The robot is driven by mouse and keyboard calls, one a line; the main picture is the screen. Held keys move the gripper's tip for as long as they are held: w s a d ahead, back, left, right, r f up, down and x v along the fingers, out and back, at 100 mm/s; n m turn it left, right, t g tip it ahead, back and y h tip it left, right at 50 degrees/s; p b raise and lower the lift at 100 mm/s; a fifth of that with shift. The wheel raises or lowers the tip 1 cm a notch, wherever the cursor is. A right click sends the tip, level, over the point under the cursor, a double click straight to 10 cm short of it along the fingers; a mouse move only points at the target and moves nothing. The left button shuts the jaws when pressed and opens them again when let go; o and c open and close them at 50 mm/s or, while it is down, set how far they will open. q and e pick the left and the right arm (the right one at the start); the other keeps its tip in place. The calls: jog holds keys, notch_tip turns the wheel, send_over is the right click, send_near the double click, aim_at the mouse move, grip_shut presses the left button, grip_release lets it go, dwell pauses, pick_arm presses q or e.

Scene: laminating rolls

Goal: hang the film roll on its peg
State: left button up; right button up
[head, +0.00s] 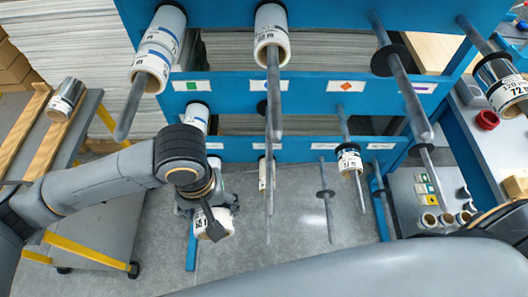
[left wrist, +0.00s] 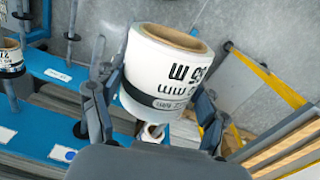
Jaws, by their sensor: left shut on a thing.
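My left gripper (head: 207,210) is shut on a white film roll (head: 219,222), low in front of the left part of the rack. In the left wrist view the film roll (left wrist: 160,75) sits between the two fingers, with black print, a dark band and a tan core at its open end. The blue rack (head: 330,92) carries grey pegs pointing toward me. One upper peg (head: 405,85) is bare apart from a black disc. A lower peg (head: 326,205) with a small disc is also bare. My right gripper is not in view.
Other rolls hang on pegs at the upper left (head: 150,62), upper middle (head: 271,30) and lower middle (head: 348,160). A cart (head: 95,190) with a silver roll (head: 66,98) stands left. A grey bench (head: 475,140) stands right. Floor is clear below the rack.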

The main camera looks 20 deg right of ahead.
aim_at(270, 56)
pick_arm(q)
jog(key=s+d+r+m+g+h+p, duration=0.1)
jog(key=s+d+r+h+p, duration=0.15)
jog(key=d+r, duration=0.45)
jog(key=s+d+r+m+h+p, duration=0.1)
jog(key=s+d+r+h+p, duration=0.2)
jog(key=r, duration=0.8)
jog(key=shift+y, duration=0.75)
jog(key=w+d, duration=0.2)
jog(key=w, duration=0.6)
jog(key=w+d+p, duration=0.1)
jog(key=w+d, duration=0.2)
jog(key=w, duration=0.6)
jog(key=w+d+p, duration=0.1)
jog(key=w+d, duration=0.2)
jog(key=w, duration=0.5)
jog(key=shift+w+d+f, duration=0.1)
jog(key=shift+w, duration=0.05)
jog(key=shift+w+d, duration=0.25)
jog(key=shift+w, duration=0.7)
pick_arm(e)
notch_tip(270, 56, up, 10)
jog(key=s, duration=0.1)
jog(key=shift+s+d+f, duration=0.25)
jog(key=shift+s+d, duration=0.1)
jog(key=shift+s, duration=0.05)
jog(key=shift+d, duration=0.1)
pick_arm(q)
jog(key=o, duration=1.3)
